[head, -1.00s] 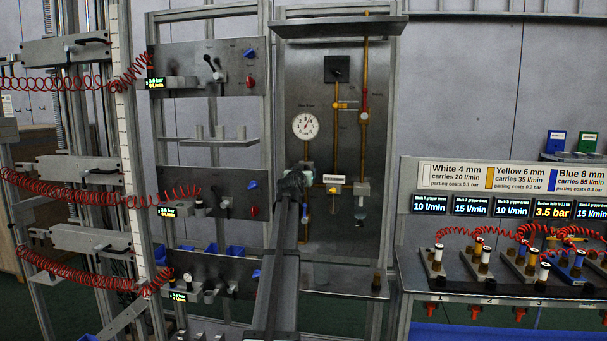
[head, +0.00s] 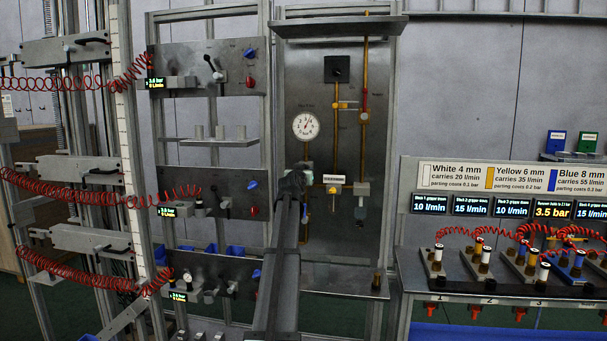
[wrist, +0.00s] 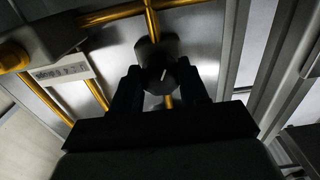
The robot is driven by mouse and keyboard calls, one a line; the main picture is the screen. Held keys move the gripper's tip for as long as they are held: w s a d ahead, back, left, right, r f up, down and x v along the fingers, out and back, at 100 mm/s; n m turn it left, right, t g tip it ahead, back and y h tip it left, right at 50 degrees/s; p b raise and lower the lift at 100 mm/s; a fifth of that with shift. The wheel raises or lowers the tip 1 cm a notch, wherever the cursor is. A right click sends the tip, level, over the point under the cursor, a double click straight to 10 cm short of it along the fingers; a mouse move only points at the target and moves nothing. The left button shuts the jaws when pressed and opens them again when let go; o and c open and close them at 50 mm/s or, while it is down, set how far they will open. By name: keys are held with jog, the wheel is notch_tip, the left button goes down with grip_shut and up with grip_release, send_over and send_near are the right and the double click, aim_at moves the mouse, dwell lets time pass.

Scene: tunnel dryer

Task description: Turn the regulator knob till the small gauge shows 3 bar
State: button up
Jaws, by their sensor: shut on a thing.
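The regulator knob (wrist: 155,52) is a dark round knob with a white pointer line on its face, in the wrist view. It sits at a junction of brass pipes on the grey panel. My gripper (wrist: 160,82) is shut on it, one black finger on each side. In the head view my arm hides the knob. A round white gauge (head: 306,126) is on the panel above my arm's end; its figures are too small to read. I cannot tell whether it is the small gauge.
Brass pipes and a white label plate (wrist: 62,72) are left of the fingers in the wrist view. A grey frame post (wrist: 250,50) stands close on the right. In the head view, a shelf (head: 340,27) overhangs the panel and a bench with hose fittings (head: 480,262) stands right.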

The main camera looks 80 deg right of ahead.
jog(key=shift+n, duration=3.2)
jog(key=o, duration=1.1)
jog(key=shift+c, duration=0.2)
jog(key=shift+a, duration=0.1)
jog(key=a, duration=1.3)
jog(key=shift+a, duration=0.3)
